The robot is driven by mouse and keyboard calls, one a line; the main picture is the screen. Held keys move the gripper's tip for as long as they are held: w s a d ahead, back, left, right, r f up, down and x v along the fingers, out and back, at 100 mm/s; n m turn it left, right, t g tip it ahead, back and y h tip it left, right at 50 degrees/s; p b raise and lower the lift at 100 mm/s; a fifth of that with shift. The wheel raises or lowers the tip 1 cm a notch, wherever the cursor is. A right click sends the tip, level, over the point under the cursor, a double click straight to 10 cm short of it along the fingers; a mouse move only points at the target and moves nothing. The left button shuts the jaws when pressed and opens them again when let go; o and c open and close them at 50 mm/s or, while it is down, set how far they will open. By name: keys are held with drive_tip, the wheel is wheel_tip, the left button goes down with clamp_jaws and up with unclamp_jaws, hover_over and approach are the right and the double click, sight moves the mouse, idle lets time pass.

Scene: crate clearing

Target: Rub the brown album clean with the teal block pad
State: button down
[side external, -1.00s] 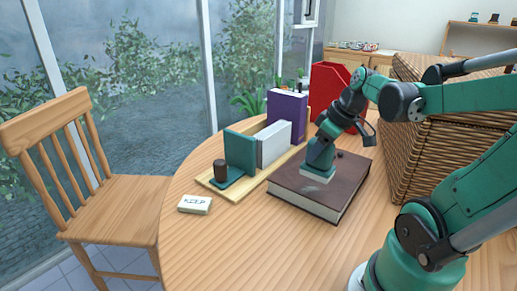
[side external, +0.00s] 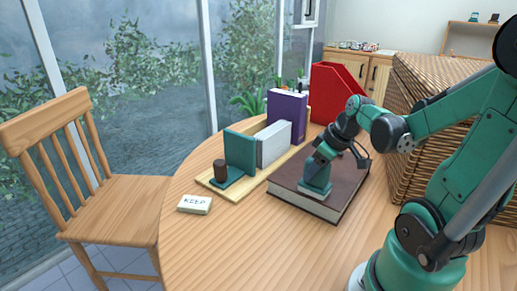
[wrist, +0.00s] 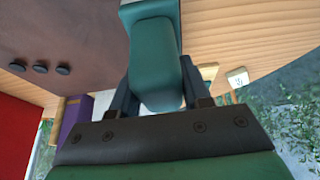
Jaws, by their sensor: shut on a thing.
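The brown album (side external: 345,178) lies flat on the table, its pale page edges showing at the front. My gripper (side external: 320,165) is shut on the teal block pad (side external: 318,184), which is upright on the album's cover near its front edge and seems to touch it. In the wrist view the pad (wrist: 155,65) stands between the fingers, over the edge of the brown cover (wrist: 75,30). Several small dark round spots (wrist: 40,69) show in a row on the cover; in the side view my gripper and arm largely hide that part.
A wooden tray (side external: 262,178) left of the album holds a teal bookend (side external: 240,152), a grey-white book (side external: 274,145) and a purple binder (side external: 287,115). A KEEP card (side external: 195,204) lies at the left. A red file holder (side external: 333,90) and wicker crate (side external: 425,80) stand behind. The front table is clear.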

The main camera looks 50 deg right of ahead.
drive_tip(key=shift+w, duration=0.1)
drive_tip(key=shift+w+r, duration=0.15)
drive_tip(key=shift+w, duration=0.3)
drive_tip(key=shift+s, duration=0.1)
drive_tip(key=shift+s, duration=1.15)
drive_tip(key=shift+w, duration=0.1)
